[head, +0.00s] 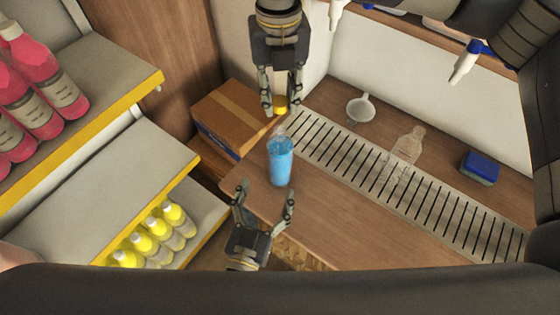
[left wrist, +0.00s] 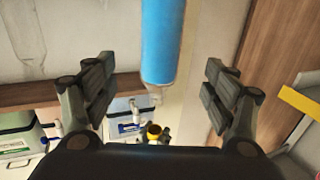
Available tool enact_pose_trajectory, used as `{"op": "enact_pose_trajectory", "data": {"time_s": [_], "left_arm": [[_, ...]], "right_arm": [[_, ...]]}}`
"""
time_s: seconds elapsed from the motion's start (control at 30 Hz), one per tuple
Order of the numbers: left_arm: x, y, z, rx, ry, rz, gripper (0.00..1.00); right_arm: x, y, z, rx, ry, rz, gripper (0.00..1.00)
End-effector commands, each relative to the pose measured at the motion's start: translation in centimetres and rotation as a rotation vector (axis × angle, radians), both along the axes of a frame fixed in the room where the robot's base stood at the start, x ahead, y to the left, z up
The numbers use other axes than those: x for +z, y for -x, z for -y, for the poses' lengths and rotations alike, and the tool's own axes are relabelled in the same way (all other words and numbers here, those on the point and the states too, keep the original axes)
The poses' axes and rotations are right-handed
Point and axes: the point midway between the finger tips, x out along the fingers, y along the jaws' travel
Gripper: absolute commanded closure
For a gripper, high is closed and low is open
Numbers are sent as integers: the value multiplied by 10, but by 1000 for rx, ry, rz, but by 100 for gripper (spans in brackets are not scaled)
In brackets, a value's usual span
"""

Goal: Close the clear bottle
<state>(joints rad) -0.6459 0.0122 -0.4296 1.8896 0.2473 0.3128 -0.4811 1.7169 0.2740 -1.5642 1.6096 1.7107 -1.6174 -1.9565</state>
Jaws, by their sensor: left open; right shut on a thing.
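The clear bottle with blue liquid (head: 280,162) stands upright near the counter's left edge, its narrow clear neck uncapped. In the left wrist view the blue bottle (left wrist: 162,42) shows upside down between the spread fingers. My left gripper (head: 265,192) is open and empty, just in front of the bottle, fingers apart from it. The cap also shows in the left wrist view (left wrist: 153,131), apart from the neck. The cap's sides are partly hidden by the fingers.
A slotted drain grate (head: 345,160) runs along the counter (head: 330,215). An empty clear bottle (head: 408,146), a white funnel (head: 361,107) and a blue sponge (head: 480,167) sit farther right. A cardboard box (head: 225,115) is behind left. Shelves with pink bottles (head: 50,85) and yellow-topped bottles (head: 145,240) stand left.

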Motion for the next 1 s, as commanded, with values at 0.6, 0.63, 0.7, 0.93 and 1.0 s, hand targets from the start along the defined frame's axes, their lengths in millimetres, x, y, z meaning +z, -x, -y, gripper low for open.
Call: {"op": "enact_pose_trajectory", "data": {"time_s": [0.6, 0.63, 0.7, 0.93, 1.0], "left_arm": [[1, -98, 28, 1, 1, 1, 22], [1, -101, 29, 1, 2, 2, 22], [1, -105, 30, 1, 0, 1, 22], [0, -108, 31, 1, 0, 0, 22], [0, -108, 31, 0, 0, 0, 22]], "right_arm": [[0, 0, 0, -2, 0, 0, 80], [0, 0, 0, -2, 0, 0, 80], [0, 0, 0, -2, 0, 0, 80], [0, 0, 0, -2, 0, 0, 80], [0, 0, 0, -2, 0, 0, 80]]}}
